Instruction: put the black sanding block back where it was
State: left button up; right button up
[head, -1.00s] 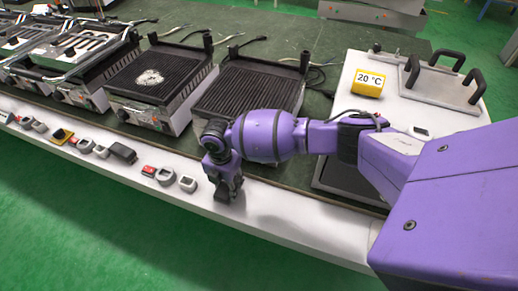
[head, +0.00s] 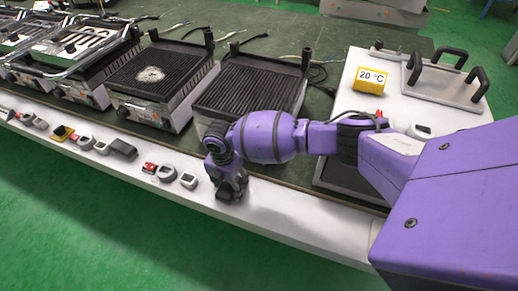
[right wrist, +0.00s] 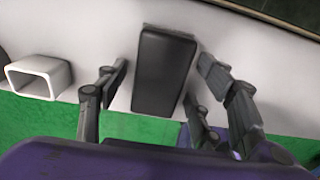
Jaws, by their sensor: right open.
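The black sanding block (right wrist: 163,70) is a long dark block with rounded corners, seen in the right wrist view against the white ledge. My right gripper (right wrist: 160,88) is open, with one finger on each side of the block. A clear gap shows between the block and the left finger; the right finger is closer to it. In the head view my right gripper (head: 230,191) is low over the front ledge (head: 275,208), and I cannot make out the block apart from the dark fingers there. My left gripper is not in view.
A light grey square tube piece (right wrist: 40,76) lies left of the block. In the head view several small parts line the ledge, including another dark block (head: 122,149). Grills (head: 255,85) stand behind. A yellow 20 °C sign (head: 370,80) is at right. The ledge right of the gripper is clear.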

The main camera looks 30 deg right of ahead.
aim_at(228, 186)
notch_tip(228, 186, up, 12)
jog(key=p, duration=0.1)
jog(key=shift+r, duration=0.2)
jog(key=shift+m+y, duration=0.7)
jog(key=shift+m, duration=0.1)
jog(key=s+a+f, duration=0.1)
jog(key=f, duration=0.1)
jog(key=s+a+f, duration=0.1)
jog(key=s+f, duration=0.1)
jog(key=s+a+f, duration=0.1)
jog(key=a+f, duration=0.1)
jog(key=shift+s+a+f, duration=0.1)
jog(key=shift+s+f, duration=0.2)
jog(key=shift+s, duration=0.05)
jog(key=s+a+f+m+t+y, duration=0.2)
jog(key=s+a+f+m, duration=0.25)
jog(key=s, duration=0.35)
jog(key=s+a+f+m+t+y, duration=0.1)
jog(key=s+a+f+m+y, duration=0.1)
jog(key=s+a+f+m, duration=0.35)
jog(key=s+d+r+m+t+h, duration=0.1)
jog(key=s+d+m+t+h, duration=0.3)
jog(key=s+d+m, duration=0.9)
jog(key=s+d+h, duration=0.1)
jog(key=s+d, duration=0.4)
jog(key=s, duration=0.2)
jog(key=shift+s+d+r+t, duration=0.15)
jog(key=shift+s+t, duration=0.15)
jog(key=shift+s, duration=0.1)
